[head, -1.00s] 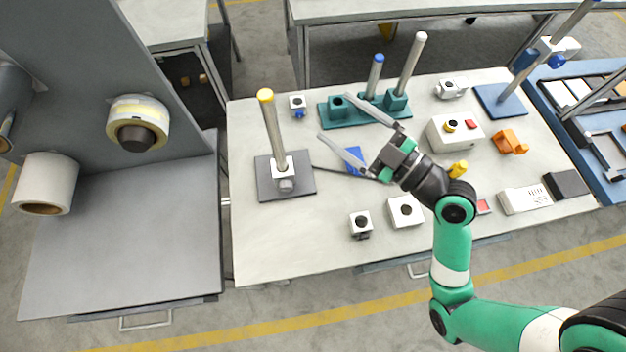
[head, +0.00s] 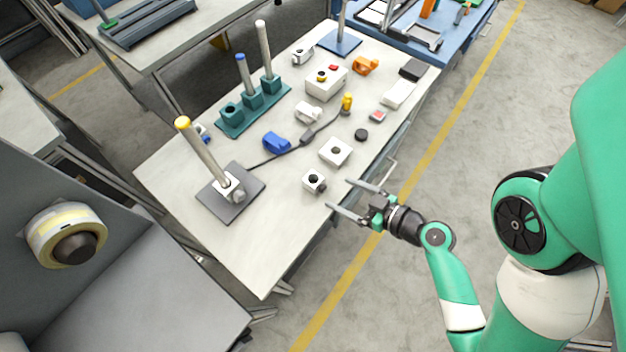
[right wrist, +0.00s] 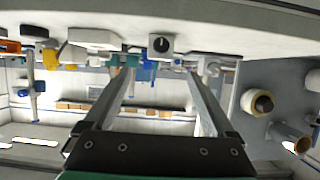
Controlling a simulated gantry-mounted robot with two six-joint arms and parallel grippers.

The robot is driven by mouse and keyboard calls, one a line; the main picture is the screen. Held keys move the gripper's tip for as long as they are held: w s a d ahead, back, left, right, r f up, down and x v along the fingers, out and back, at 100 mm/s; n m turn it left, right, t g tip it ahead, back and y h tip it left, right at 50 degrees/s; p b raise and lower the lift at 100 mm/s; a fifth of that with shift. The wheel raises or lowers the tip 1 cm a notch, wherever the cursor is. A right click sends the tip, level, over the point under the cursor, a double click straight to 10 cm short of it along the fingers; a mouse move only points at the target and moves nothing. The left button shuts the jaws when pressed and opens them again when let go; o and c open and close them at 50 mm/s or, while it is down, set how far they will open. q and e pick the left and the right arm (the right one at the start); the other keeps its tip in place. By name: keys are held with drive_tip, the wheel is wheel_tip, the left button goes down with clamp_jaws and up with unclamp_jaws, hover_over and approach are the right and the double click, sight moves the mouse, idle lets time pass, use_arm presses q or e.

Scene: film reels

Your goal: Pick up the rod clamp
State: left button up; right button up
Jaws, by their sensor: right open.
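A small white block with a dark round hole and a grey knob, which looks like the rod clamp (head: 313,181), sits near the front edge of the workbench. It also shows in the right wrist view as a white block with a dark circle (right wrist: 160,45), ahead between the fingers. My right gripper (head: 338,194) is open and empty beside the front edge, its fingers pointing toward this block with a gap between. A similar white clamp (head: 229,187) is on the upright yellow-topped rod. My left gripper is not in view.
A white square block (head: 336,150) stands just behind the clamp. A blue part (head: 277,142) and a dark cable lie farther back. The yellow-topped rod (head: 204,150) stands on a grey plate to the left. A teal base (head: 231,116) holds upright rods. The bench's near-left corner is clear.

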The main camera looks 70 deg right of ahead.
sight(320, 183)
drive_tip(key=p+x, duration=0.1)
drive_tip(key=x, duration=0.4)
drive_tip(key=shift+w+d, duration=0.15)
drive_tip(key=shift+w, duration=0.25)
drive_tip(key=shift+f+x, duration=0.2)
drive_tip(key=shift+x, duration=2.45)
drive_tip(key=shift+s, duration=0.15)
drive_tip(key=shift+c, duration=0.3)
clamp_jaws()
